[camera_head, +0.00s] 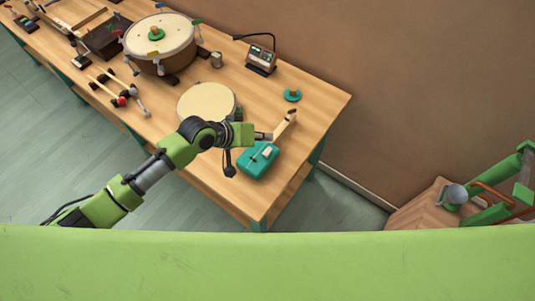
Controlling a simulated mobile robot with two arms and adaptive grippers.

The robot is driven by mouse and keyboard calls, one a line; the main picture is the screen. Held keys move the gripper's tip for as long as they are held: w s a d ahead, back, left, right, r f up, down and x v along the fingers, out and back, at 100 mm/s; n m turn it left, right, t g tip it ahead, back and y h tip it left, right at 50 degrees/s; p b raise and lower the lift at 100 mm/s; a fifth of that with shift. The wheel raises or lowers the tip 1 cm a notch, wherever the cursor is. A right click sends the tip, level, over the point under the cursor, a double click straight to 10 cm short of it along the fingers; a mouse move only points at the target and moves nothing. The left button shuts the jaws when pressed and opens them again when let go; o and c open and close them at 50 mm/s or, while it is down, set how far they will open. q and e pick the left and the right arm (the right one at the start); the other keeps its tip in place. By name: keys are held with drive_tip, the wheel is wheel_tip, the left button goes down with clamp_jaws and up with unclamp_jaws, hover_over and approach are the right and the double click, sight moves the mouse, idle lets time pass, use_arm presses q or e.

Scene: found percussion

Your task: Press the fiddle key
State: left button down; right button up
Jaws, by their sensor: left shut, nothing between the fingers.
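A teal box (250,165) sits near the front right end of the wooden table, with a small pale key-like piece (268,152) on top. I take this piece to be the fiddle key, though it is too small to be sure. My left gripper (268,136) is shut and empty, just behind and above the box. I cannot tell whether it touches anything. A pale wooden upright piece (287,123) stands just right of the fingertips. My left arm hides part of the table around the box.
A round pale drum pad (207,102) lies behind my arm. Mallets (122,100) lie left. A wall borders the right.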

sight(271, 149)
use_arm(q)
wheel_tip(271, 149, down, 4)
drive_tip(key=b, duration=0.2)
drive_tip(key=shift+b, duration=0.3)
drive_tip(key=shift+f, duration=0.5)
use_arm(e)
drive_tip(key=shift+f, duration=2.1)
use_arm(q)
drive_tip(key=shift+f+b, duration=0.15)
drive_tip(key=shift+b, duration=0.15)
drive_tip(key=shift+f, duration=0.25)
use_arm(e)
drive_tip(key=shift+f, duration=0.1)
use_arm(q)
drive_tip(key=shift+f+b, duration=0.4)
drive_tip(key=shift+f, duration=0.2)
use_arm(e)
drive_tip(key=shift+f, duration=0.3)
use_arm(q)
drive_tip(key=shift+r+p, duration=1)
drive_tip(key=shift+p, duration=0.1)
use_arm(e)
drive_tip(key=shift+r, duration=1.1)
